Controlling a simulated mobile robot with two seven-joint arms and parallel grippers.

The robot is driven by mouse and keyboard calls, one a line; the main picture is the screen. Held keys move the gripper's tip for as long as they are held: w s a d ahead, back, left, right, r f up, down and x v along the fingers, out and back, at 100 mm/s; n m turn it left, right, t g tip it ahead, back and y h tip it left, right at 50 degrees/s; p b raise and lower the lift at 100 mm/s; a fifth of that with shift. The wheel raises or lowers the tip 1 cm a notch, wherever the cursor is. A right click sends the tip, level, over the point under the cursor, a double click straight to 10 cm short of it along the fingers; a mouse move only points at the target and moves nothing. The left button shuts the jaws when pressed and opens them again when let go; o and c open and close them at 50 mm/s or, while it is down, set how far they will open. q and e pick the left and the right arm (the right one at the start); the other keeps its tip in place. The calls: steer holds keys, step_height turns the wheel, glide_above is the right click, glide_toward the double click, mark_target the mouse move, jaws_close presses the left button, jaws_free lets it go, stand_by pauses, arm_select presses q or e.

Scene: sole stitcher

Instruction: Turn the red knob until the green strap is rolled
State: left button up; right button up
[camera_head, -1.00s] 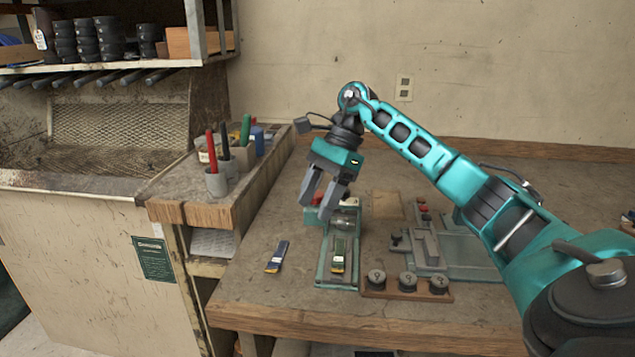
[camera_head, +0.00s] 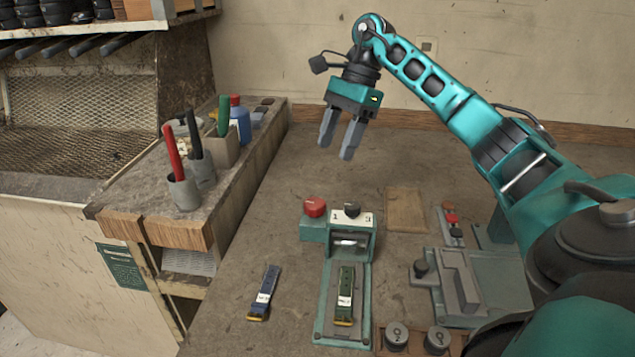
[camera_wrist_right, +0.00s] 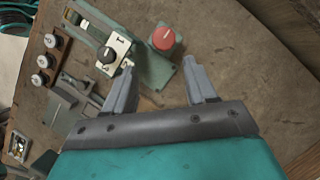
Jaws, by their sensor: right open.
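The red knob (camera_head: 315,207) sits on top of a small block at the left of the green roller machine (camera_head: 350,250). It also shows in the right wrist view (camera_wrist_right: 163,39), just beyond my fingertips. The green strap (camera_head: 345,292) lies flat and straight on the machine's front bed, leading up to the metal roller (camera_head: 349,243). My right gripper (camera_head: 338,151) is open and empty in the air above and behind the knob; its two fingers (camera_wrist_right: 158,85) are apart in the right wrist view. My left gripper is not in view.
A blue strap (camera_head: 263,292) lies left of the machine. A black dial (camera_head: 352,209) sits beside the red knob. A grey-green fixture (camera_head: 462,280) and numbered round weights (camera_head: 397,335) stand to the right. Cups with markers (camera_head: 184,190) stand on the left ledge.

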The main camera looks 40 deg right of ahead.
mark_target(315, 202)
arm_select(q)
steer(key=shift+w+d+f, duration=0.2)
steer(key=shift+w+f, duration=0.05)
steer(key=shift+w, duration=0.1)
arm_select(e)
steer(key=x, duration=1.2)
steer(key=shift+w+d+f, duration=0.15)
steer(key=shift+w+f, duration=0.2)
steer(key=shift+f, duration=0.05)
steer(key=c, duration=0.7)
steer(key=shift+c, duration=0.2)
